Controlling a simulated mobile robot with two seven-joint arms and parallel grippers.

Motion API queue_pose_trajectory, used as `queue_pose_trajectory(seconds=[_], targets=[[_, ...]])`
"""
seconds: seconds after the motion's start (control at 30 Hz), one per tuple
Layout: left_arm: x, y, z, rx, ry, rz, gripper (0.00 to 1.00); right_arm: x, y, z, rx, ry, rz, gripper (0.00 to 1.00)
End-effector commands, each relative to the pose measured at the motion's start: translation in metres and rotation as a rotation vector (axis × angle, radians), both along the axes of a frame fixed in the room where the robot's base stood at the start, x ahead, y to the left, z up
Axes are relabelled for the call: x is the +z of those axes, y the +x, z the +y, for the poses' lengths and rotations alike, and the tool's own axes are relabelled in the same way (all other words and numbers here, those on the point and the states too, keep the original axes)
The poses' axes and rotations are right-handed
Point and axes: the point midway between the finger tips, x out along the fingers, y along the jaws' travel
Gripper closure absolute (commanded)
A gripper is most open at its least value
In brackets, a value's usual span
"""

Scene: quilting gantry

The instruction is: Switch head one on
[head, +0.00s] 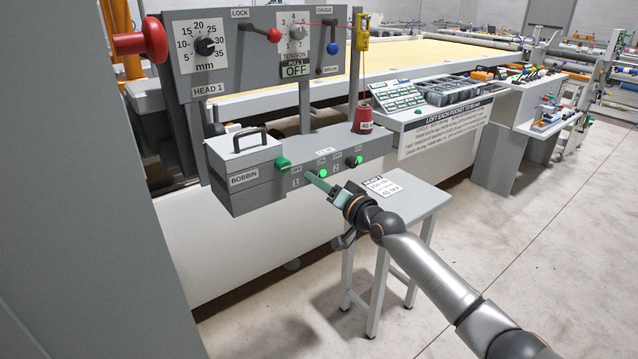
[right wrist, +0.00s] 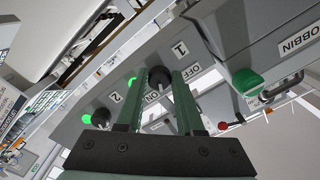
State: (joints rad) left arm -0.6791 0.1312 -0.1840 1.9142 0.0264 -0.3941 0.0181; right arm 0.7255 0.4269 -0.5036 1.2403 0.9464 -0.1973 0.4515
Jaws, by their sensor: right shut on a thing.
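The grey control box (head: 265,190) of head 1 carries switches marked 1 and 2 with OFF and ON labels. My right gripper (head: 318,182) reaches the box front at switch 1. In the right wrist view its green fingers (right wrist: 158,100) are shut around the black-ended switch lever (right wrist: 158,76), between the OFF and ON labels. The fingers hide this lever in the head view. A green lamp (head: 323,173) glows beside it. Switch 2 has a black knob (head: 357,161) and another lit green lamp (head: 350,161). My left gripper is out of view.
A green knob (head: 283,163) sticks out left of switch 1, near the bobbin case (head: 243,142). Above stands the HEAD 1 panel (head: 203,68) with dials and levers. A small table (head: 400,205) with a card stands right below the box, close to my right arm.

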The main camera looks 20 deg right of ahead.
Motion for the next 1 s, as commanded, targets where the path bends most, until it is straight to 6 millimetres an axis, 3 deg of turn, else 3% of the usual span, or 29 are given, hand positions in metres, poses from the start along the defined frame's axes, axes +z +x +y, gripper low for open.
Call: queue_pose_trajectory(seconds=[0.63, 0.67, 0.9, 1.0], targets=[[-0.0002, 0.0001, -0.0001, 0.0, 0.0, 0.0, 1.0, 0.0009, 0.0, 0.0003, 0.0, 0.056, 0.019, 1.0], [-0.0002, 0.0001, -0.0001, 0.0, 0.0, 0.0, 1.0, 0.0009, 0.0, 0.0003, 0.0, 0.056, 0.019, 0.63], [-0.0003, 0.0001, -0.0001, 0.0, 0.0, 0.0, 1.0, 0.0008, 0.0, 0.0003, 0.0, 0.053, 0.018, 0.36], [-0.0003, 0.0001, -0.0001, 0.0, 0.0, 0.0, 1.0, 0.0006, 0.0, 0.0003, 0.0, 0.052, 0.017, 0.34]])
